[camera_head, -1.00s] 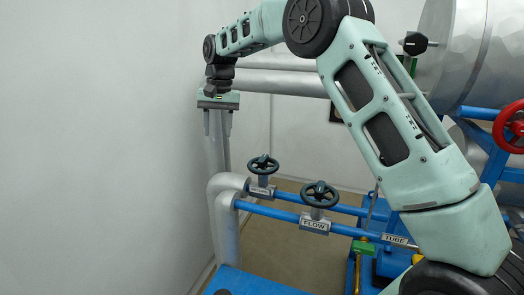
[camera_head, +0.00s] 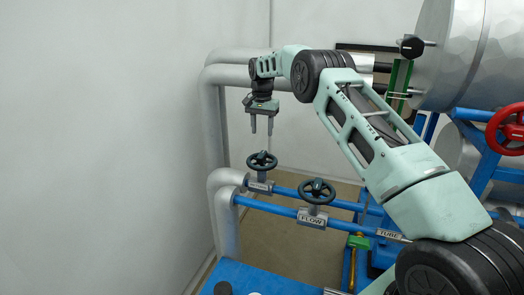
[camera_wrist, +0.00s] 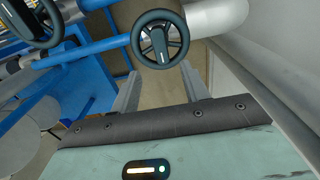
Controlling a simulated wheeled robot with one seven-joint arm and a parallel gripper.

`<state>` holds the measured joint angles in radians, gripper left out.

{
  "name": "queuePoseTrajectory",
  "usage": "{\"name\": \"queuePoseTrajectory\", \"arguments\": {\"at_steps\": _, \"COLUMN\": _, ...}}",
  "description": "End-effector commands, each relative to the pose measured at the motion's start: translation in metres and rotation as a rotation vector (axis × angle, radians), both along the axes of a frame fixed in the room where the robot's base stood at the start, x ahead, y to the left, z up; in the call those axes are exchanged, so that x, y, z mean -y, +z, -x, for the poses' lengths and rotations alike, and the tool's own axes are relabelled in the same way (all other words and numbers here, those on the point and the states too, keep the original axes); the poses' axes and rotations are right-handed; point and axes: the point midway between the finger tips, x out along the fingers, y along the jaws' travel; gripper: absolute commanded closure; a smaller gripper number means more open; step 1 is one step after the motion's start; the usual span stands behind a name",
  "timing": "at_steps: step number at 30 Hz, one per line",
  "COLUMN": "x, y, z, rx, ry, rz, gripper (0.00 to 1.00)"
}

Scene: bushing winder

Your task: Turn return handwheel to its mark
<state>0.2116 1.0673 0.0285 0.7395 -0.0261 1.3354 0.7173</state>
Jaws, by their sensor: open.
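Two dark handwheels stand on blue pipes in the head view. The left handwheel (camera_head: 262,160) has a small plate (camera_head: 260,187) below it whose lettering is too small to read. The right handwheel (camera_head: 317,191) has a plate reading FLOW (camera_head: 311,218). My gripper (camera_head: 262,132) points down above the left handwheel, open and empty, apart from it. In the wrist view one handwheel (camera_wrist: 160,39) shows whole just beyond the gripper's fingertips (camera_wrist: 160,71), and the other handwheel (camera_wrist: 32,18) is partly cut off at upper left. I cannot make out a mark.
A thick silver pipe (camera_head: 224,215) rises on the left of the wheels. A red handwheel (camera_head: 507,125) and a large silver drum (camera_head: 455,55) are at the right. A plate reading TUBE (camera_head: 389,235) sits on the lower blue pipe. The grey wall at left leaves free room.

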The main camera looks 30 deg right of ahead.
Motion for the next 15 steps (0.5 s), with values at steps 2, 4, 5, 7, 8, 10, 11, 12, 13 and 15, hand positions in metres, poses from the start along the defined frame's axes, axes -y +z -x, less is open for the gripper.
{"name": "queuePoseTrajectory", "arguments": {"at_steps": 2, "x": 0.000, "y": -0.015, "z": 0.002, "rx": -0.006, "ry": 0.000, "rz": -0.001, "gripper": 0.55}}
{"name": "queuePoseTrajectory", "arguments": {"at_steps": 4, "x": 0.000, "y": -0.029, "z": 0.001, "rx": -0.005, "ry": 0.000, "rz": -0.001, "gripper": 0.55}}
{"name": "queuePoseTrajectory", "arguments": {"at_steps": 5, "x": 0.000, "y": -0.035, "z": 0.001, "rx": -0.006, "ry": -0.001, "rz": -0.001, "gripper": 0.55}}
{"name": "queuePoseTrajectory", "arguments": {"at_steps": 7, "x": 0.000, "y": -0.049, "z": 0.001, "rx": -0.005, "ry": -0.001, "rz": -0.001, "gripper": 0.55}}
{"name": "queuePoseTrajectory", "arguments": {"at_steps": 8, "x": 0.000, "y": -0.055, "z": 0.001, "rx": -0.004, "ry": -0.001, "rz": -0.002, "gripper": 0.55}}
{"name": "queuePoseTrajectory", "arguments": {"at_steps": 10, "x": 0.000, "y": -0.067, "z": 0.001, "rx": -0.003, "ry": -0.001, "rz": -0.001, "gripper": 0.55}}
{"name": "queuePoseTrajectory", "arguments": {"at_steps": 11, "x": 0.000, "y": -0.072, "z": 0.001, "rx": -0.003, "ry": -0.001, "rz": -0.002, "gripper": 0.55}}
{"name": "queuePoseTrajectory", "arguments": {"at_steps": 12, "x": 0.000, "y": -0.077, "z": 0.001, "rx": -0.003, "ry": -0.001, "rz": -0.002, "gripper": 0.55}}
{"name": "queuePoseTrajectory", "arguments": {"at_steps": 13, "x": 0.000, "y": -0.081, "z": 0.001, "rx": -0.002, "ry": 0.000, "rz": -0.001, "gripper": 0.55}}
{"name": "queuePoseTrajectory", "arguments": {"at_steps": 15, "x": 0.000, "y": -0.088, "z": 0.000, "rx": -0.001, "ry": 0.000, "rz": -0.002, "gripper": 0.55}}
